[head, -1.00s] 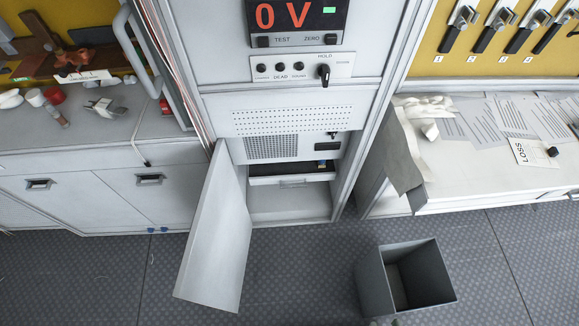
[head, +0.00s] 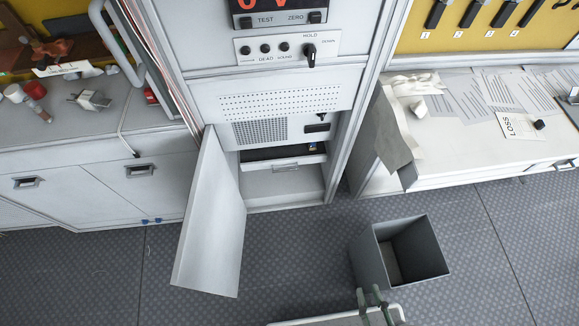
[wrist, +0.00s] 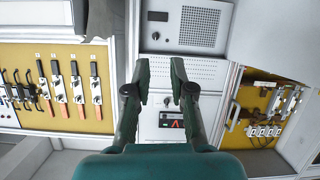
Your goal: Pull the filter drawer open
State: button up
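The filter drawer, as I take it, is the shallow white drawer (head: 285,167) with a small handle and a dark top, inside the lower opening of the tall white cabinet (head: 285,82). It appears pushed in. The cabinet's door (head: 212,222) stands swung open to the left. My gripper (head: 372,297) shows at the bottom edge of the head view, well below and right of the drawer and apart from it. In the wrist view my gripper (wrist: 160,82) has its fingers spread with nothing between them. That view shows the cabinet front upside down; I cannot make out the drawer there.
A grey open bin (head: 400,255) stands on the floor right of the opening. A white bench (head: 450,155) with papers is to the right, white cupboards (head: 75,190) to the left. The floor before the opening is clear, apart from the open door.

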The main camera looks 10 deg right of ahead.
jog(key=w+f+n+g, duration=0.1)
jog(key=w+f+n, duration=0.1)
jog(key=w+f, duration=0.45)
jog(key=w+f+n+g, duration=0.2)
jog(key=w+f, duration=0.1)
jog(key=f, duration=0.6)
jog(key=n+g, duration=0.9)
jog(key=n, duration=0.4)
send_near(292, 169)
jog(key=shift+w+a+f, duration=0.1)
jog(key=shift+w+f, duration=0.15)
jog(key=shift+f, duration=1.1)
jog(key=shift+w+d+f, duration=0.1)
jog(key=shift+w+f, duration=0.15)
jog(key=shift+f, duration=1.1)
jog(key=shift+w+a+f, duration=0.1)
jog(key=shift+w+f, duration=0.1)
jog(key=shift+f, duration=1.1)
grip_shut()
